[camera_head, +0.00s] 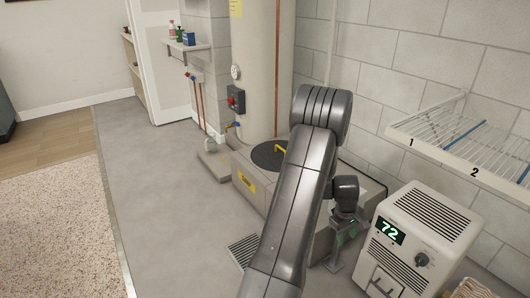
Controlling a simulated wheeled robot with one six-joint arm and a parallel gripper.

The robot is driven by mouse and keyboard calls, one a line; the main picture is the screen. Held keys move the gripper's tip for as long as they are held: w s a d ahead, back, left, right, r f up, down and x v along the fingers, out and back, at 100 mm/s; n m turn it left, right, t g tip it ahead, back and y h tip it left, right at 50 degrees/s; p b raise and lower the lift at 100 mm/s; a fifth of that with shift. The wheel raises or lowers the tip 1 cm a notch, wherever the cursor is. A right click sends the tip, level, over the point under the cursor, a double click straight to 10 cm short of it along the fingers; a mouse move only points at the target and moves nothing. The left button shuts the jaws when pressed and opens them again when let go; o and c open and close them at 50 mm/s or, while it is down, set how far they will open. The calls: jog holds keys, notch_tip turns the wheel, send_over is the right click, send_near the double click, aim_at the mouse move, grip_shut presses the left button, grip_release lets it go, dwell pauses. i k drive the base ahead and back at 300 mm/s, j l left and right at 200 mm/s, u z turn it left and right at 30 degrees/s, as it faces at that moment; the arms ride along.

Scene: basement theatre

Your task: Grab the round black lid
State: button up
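The round black lid (266,154) lies flat on top of a low beige box (250,183) with a yellow label. My arm crosses in front and hides part of the lid's right side. My gripper (337,262) points down to the right of the lid, apart from it, near the box's right side and the white appliance. The gripper is small and partly hidden, so I cannot tell whether its fingers are apart.
A white dehumidifier-like unit (436,215) reading 72 stands close to the right of my gripper. A wire rack (460,135) hangs on the right wall. A large tank (255,60) with pipes rises behind the lid. A floor grate (242,250) lies in front; grey floor at left is clear.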

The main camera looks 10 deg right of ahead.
aim_at(269, 157)
jog(key=i+j+u, duration=0.4)
jog(key=i, duration=0.4)
jog(key=i+u, duration=0.35)
jog(key=i, duration=0.45)
jog(key=i+l+z, duration=0.25)
jog(key=i, duration=0.15)
jog(key=i+z, duration=0.25)
jog(key=i, duration=0.15)
jog(key=i+l+z, duration=0.3)
jog(key=l, duration=0.2)
jog(key=i, duration=0.05)
